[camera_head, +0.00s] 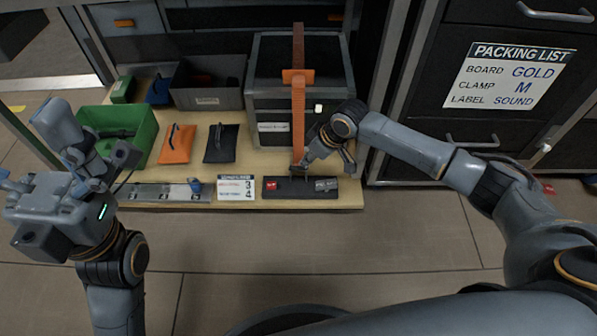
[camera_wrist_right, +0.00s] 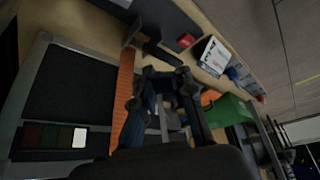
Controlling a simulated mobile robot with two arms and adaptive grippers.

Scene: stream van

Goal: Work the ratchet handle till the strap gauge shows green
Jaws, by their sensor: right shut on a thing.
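An orange strap (camera_head: 298,115) runs over the lid and down the front of a grey case (camera_head: 262,70). The strap also shows in the right wrist view (camera_wrist_right: 122,95). Its lower end meets a dark ratchet (camera_head: 299,170) near the bench's front edge. My right gripper (camera_head: 312,158) is at the ratchet, shut on its handle, which the fingers largely hide. In the right wrist view a small panel (camera_wrist_right: 55,137) on the case has dark red and dark green patches and a bright white one; no patch is bright green. My left gripper (camera_head: 45,172) is open and empty at the left.
A green bin (camera_head: 140,145), an open grey bin (camera_head: 215,98), an orange pouch (camera_head: 177,144) and a black pouch (camera_head: 221,144) stand left of the case. A card (camera_head: 236,188) lies at the front. A drawer cabinet (camera_head: 430,140) stands close on the right. The floor in front is clear.

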